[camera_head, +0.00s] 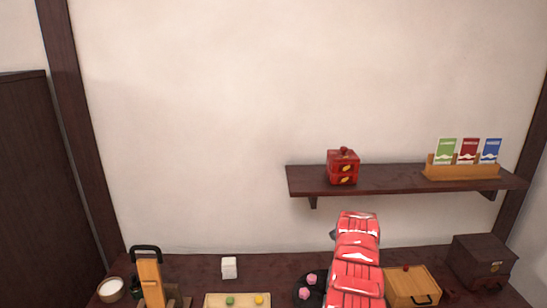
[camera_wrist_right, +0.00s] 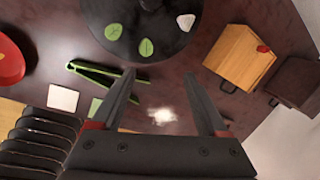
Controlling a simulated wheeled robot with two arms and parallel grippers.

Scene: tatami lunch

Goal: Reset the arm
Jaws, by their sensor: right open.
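My right gripper (camera_wrist_right: 160,80) is open in the right wrist view, its two dark fingers spread with nothing between them. Below it is the dark table (camera_wrist_right: 160,98) with a bright glare spot. In the head view my right arm (camera_head: 357,265) rises from the bottom edge as a red and white segmented shape; its gripper cannot be made out there. My left arm and gripper are not in view.
The right wrist view shows a dark round plate (camera_wrist_right: 180,42), green tongs (camera_wrist_right: 92,70) and a wooden box (camera_wrist_right: 240,58).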

